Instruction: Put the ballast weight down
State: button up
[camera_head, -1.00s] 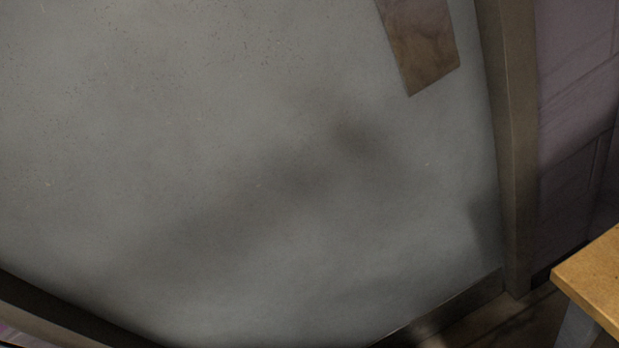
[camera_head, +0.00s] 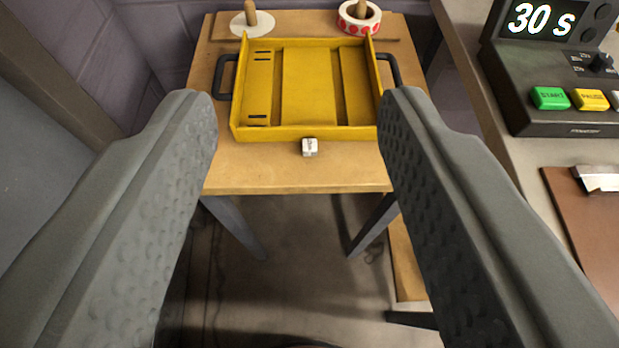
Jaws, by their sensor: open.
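My gripper (camera_head: 302,98) is open, its two grey, dimpled fingers reaching in from the left and right with nothing held between them. Beyond them stands a wooden table (camera_head: 270,175).
The yellow tray (camera_head: 310,131) has black side handles and looks empty. Behind it are a spindle on a white disc (camera_head: 238,26) and a red-dotted roll (camera_head: 359,14). At right, a timer (camera_head: 560,60) reading 30 s stands on a counter with a brown board (camera_head: 580,230).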

jog(key=w+f+g, duration=0.4)
jog(key=w+g, duration=0.2)
jog(key=w, duration=0.4)
jog(key=g, duration=0.8)
send_over(310, 144)
notch_tip(310, 144, down, 6)
notch_tip(310, 144, down, 17)
jog(key=shift+f, duration=0.15)
grip_shut()
